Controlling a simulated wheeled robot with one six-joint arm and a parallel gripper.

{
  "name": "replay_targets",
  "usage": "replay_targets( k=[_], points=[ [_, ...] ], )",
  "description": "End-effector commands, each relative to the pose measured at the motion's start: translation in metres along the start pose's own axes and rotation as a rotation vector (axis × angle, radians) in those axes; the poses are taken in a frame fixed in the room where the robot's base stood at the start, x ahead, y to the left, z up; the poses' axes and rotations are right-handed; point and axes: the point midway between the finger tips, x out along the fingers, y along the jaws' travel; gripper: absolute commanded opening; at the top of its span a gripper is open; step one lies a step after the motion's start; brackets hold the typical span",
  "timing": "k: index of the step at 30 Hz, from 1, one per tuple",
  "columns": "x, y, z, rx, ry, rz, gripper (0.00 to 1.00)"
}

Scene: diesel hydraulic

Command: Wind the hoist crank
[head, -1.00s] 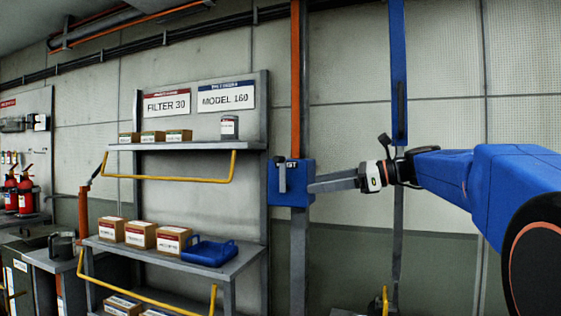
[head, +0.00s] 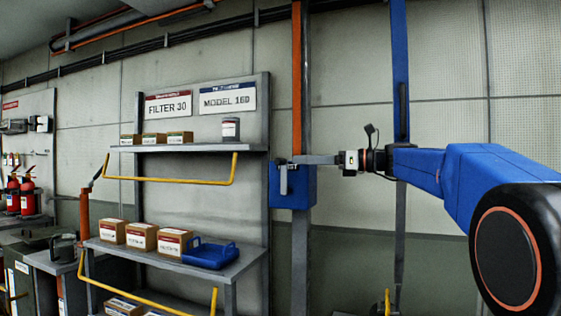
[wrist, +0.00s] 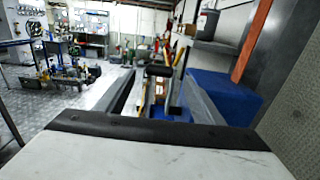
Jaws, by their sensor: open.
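The hoist box (head: 300,190) is blue and is fixed to a grey post with an orange upper part. A short grey crank (head: 283,180) hangs upright on its front in the head view. My gripper (head: 298,160) points left, with its fingertips at the top of the box, near the crank's upper end. In the wrist view my gripper (wrist: 160,90) is open, its two fingers spread. A dark handle and grey bar (wrist: 158,72) show between or just beyond the fingers. The box (wrist: 228,98) is on the right there. I cannot tell whether the fingers touch the crank.
A shelf rack (head: 190,147) with boxes, a canister (head: 230,130) and a blue tray (head: 211,254) stands left of the post. Yellow rails (head: 175,181) stick out in front of it. A blue vertical beam (head: 399,70) rises behind my arm. Bare wall lies between post and beam.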

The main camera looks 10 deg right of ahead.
Motion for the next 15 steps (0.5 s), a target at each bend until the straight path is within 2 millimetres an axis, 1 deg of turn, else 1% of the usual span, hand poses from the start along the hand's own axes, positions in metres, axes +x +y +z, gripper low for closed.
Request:
replay_targets(
  k=[1,9,15],
  points=[
    [0.009,0.001,0.0,0.0,0.0,0.003,0.62],
    [0.051,0.001,-0.001,0.0,0.001,0.003,0.62],
    [0.075,0.0,0.0,0.0,0.001,0.001,0.62]
  ],
)
